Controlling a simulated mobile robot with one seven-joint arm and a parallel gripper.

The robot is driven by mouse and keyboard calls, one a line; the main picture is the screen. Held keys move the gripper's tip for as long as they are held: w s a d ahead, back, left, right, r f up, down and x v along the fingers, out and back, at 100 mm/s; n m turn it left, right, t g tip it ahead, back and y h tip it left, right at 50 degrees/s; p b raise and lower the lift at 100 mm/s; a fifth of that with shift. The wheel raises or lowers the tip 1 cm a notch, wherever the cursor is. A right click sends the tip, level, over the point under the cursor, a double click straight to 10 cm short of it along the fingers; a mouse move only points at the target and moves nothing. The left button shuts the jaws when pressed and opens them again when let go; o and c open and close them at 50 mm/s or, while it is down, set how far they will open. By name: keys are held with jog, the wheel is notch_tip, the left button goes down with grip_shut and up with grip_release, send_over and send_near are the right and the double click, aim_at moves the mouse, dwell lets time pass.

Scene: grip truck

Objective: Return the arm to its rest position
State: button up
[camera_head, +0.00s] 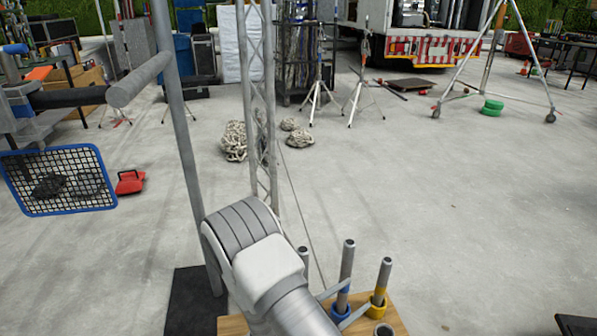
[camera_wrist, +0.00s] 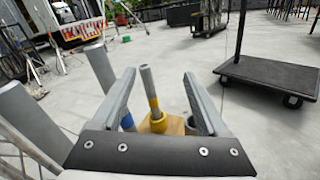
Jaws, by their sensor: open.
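My gripper (camera_wrist: 159,74) is open, with its two grey fingers spread apart in the wrist view. A grey post with a yellow collar (camera_wrist: 157,112) shows in the gap between the fingers; I cannot tell how far beyond them it stands. In the head view my arm reaches down at the bottom centre, with the gripper (camera_head: 361,294) partly hidden behind it. The yellow-collared post (camera_head: 381,280) and a blue-collared post (camera_head: 346,265) stand upright close to the fingers, on a wooden board (camera_head: 392,318). Nothing is held.
A lattice truss upright (camera_head: 246,90) and a grey pole (camera_head: 180,140) rise close to my arm. A blue-rimmed mesh basket (camera_head: 88,208) is at left. Rope coils (camera_head: 300,138) lie beyond. A black cart (camera_wrist: 268,76) stands right in the wrist view. The floor at right is mostly clear.

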jog(key=s+d+r+m+g+y, duration=0.3)
jog(key=s+r+m+g+y, duration=0.2)
jog(key=s+r+m, duration=0.4)
jog(key=s+d+r+m+g+y, duration=0.4)
jog(key=s+r+m, duration=0.4)
jog(key=r, duration=0.4)
jog(key=s+a+r+m+t+y, duration=0.3)
jog(key=a+r+m+t+y, duration=0.15)
jog(key=r, duration=0.25)
notch_tip(320, 180, up, 24)
jog(key=a+p, duration=0.1)
jog(key=p, duration=2.2)
jog(key=shift+w+m+y+p, duration=0.15)
jog(key=shift+m+y+p, duration=0.2)
jog(key=shift+y, duration=0.1)
